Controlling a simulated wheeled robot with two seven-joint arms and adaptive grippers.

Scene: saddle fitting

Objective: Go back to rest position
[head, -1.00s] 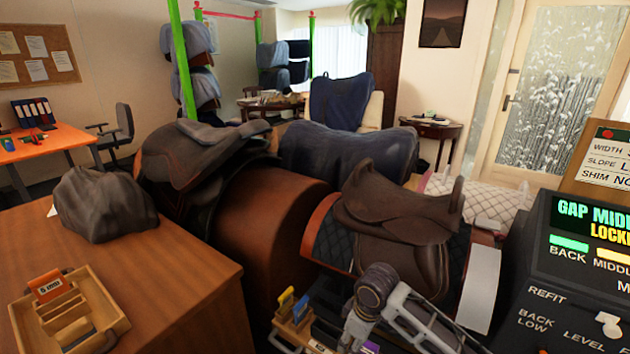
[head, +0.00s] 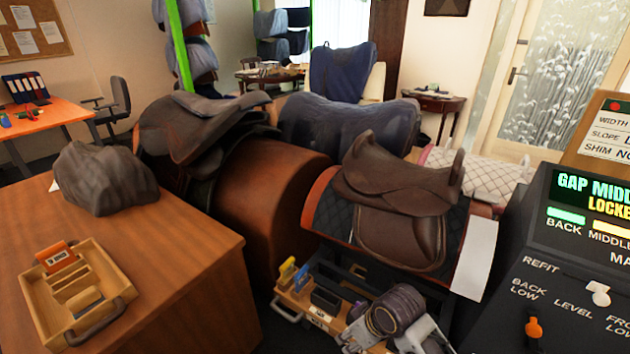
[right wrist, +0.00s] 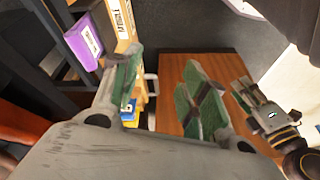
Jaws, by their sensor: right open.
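My right gripper (head: 352,334) is low at the bottom of the head view, partly cut off and overlapped by my arm. In the right wrist view its green-padded fingers (right wrist: 160,100) are apart with nothing between them. Another green-padded gripper (right wrist: 258,102), likely my left one, shows at the right of that view; its jaw state is unclear. No left arm shows in the head view. The brown saddle (head: 405,190) sits on its stand over a dark quilted pad (head: 330,225), above and apart from my right gripper.
A shim caddy (head: 300,305) is close beside my right gripper. A control console (head: 500,300) stands at the right. A wooden desk (head: 180,270) at left bears a tray (head: 118,283) and a grey covered lump (head: 105,180). A dark saddle (head: 200,125) rests on a brown barrel.

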